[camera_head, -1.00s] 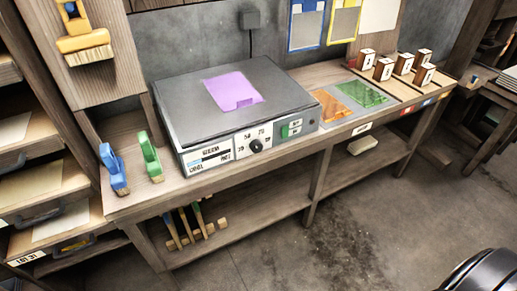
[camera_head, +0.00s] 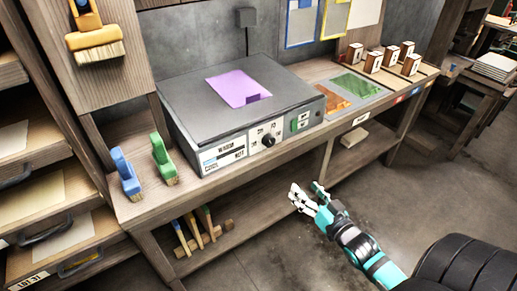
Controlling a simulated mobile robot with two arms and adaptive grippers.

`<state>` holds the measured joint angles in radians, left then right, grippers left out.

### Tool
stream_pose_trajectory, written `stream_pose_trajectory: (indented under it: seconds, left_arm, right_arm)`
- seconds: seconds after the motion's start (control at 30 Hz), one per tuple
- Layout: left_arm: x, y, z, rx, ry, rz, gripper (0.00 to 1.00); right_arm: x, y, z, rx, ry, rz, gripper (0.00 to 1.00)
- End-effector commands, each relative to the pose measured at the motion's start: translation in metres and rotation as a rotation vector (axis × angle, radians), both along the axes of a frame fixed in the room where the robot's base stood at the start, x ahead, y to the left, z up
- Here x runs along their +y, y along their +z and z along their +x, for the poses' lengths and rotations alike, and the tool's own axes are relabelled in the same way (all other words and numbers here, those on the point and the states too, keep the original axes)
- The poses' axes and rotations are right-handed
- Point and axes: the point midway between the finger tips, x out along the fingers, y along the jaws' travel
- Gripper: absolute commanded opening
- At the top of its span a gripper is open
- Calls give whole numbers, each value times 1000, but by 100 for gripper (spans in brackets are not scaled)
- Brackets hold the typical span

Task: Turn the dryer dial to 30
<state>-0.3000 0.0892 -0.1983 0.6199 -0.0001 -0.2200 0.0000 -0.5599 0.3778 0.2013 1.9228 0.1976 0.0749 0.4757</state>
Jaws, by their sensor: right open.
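The dryer (camera_head: 233,110) is a grey flat box on the wooden bench, with a purple sheet (camera_head: 239,90) on its top. Its black dial (camera_head: 268,141) sits on a white panel on the front face, with small numbers around it. The numbers and the dial's pointer are too small to read surely. My right gripper (camera_head: 304,196) is open and empty, below and a little right of the dial, in front of the bench edge and apart from it. My left gripper is not in view.
Blue (camera_head: 126,174) and green (camera_head: 163,158) handled tools stand left of the dryer. Orange and green sheets and numbered wooden blocks (camera_head: 374,62) lie to the right. Open floor (camera_head: 420,180) lies in front.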

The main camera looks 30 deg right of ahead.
Motion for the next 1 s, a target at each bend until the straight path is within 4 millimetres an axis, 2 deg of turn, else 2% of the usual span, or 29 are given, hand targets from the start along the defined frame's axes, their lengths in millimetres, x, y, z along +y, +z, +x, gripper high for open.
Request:
stream_pose_trajectory:
  seconds: [0.03, 0.1, 0.2, 0.37, 0.47, 0.8, 1.0]
  left_arm:
    - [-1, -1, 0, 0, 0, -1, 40]
    - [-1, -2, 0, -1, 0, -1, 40]
    - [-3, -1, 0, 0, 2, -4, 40]
    - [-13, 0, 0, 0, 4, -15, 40]
    - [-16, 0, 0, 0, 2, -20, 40]
    - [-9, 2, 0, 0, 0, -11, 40]
    - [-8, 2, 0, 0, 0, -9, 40]
  right_arm:
    - [2, 18, 1, -37, 12, 5, 62]
    - [5, 34, 2, -70, 22, 12, 62]
    - [6, 44, 6, -89, 28, 17, 62]
    - [6, 45, 26, -92, 28, 17, 62]
    - [6, 45, 47, -93, 27, 16, 62]
    - [6, 45, 120, -90, 26, 15, 62]
    - [6, 44, 156, -88, 27, 15, 62]
